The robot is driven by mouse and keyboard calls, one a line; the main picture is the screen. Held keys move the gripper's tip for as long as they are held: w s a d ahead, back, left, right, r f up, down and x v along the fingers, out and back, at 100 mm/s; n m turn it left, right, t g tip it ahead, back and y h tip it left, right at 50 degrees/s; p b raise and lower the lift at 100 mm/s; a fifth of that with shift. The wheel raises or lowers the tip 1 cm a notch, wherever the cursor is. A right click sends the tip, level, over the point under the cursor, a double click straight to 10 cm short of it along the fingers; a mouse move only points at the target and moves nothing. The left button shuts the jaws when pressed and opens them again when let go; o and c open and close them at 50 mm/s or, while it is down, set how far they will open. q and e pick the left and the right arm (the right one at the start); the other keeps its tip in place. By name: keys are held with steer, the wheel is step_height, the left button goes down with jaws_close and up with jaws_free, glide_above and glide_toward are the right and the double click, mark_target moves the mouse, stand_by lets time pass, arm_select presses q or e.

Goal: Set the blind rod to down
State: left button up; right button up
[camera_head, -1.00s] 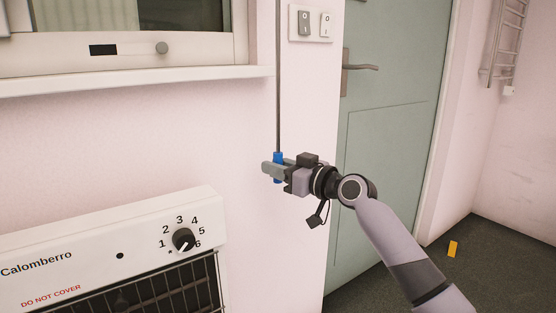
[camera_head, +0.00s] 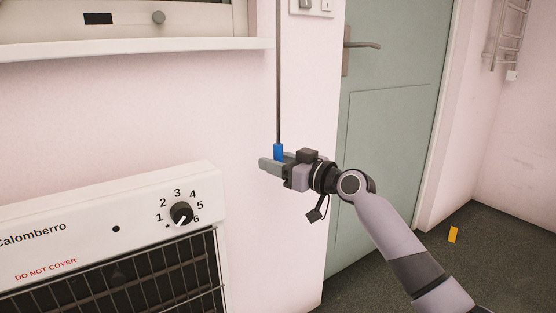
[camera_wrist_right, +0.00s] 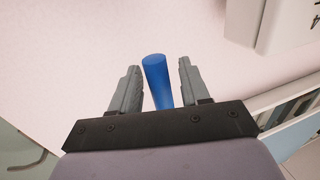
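The blind rod (camera_head: 278,80) is a thin grey rod hanging upright past the end of the window sill. Its lower end is a blue handle (camera_head: 278,151), which also shows in the right wrist view (camera_wrist_right: 157,78). My right gripper (camera_head: 272,164) is at the handle, and its near finger hides the handle's lower part in the head view. In the right wrist view the handle lies between the two fingers (camera_wrist_right: 158,88), with gaps on both sides, so the gripper looks open around it. The rod's top is out of view. My left gripper is out of view.
A white heater (camera_head: 105,215) with a dial (camera_head: 181,214) is mounted low on the left. The window sill (camera_head: 140,48) juts out above it. A green door (camera_head: 395,130) with a lever handle (camera_head: 362,45) stands behind my right arm. Bare pink wall surrounds the rod.

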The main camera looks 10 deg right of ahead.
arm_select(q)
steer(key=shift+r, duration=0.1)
arm_select(e)
steer(key=shift+s+d+r, duration=0.15)
steer(key=shift+r, duration=0.05)
steer(key=shift+s+d, duration=0.15)
steer(key=shift+s, duration=0.05)
arm_select(q)
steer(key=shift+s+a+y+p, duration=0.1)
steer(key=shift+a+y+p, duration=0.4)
steer(key=shift+p, duration=0.35)
arm_select(e)
steer(key=v, duration=0.6)
steer(key=shift+s, duration=0.2)
steer(key=shift+d, duration=0.1)
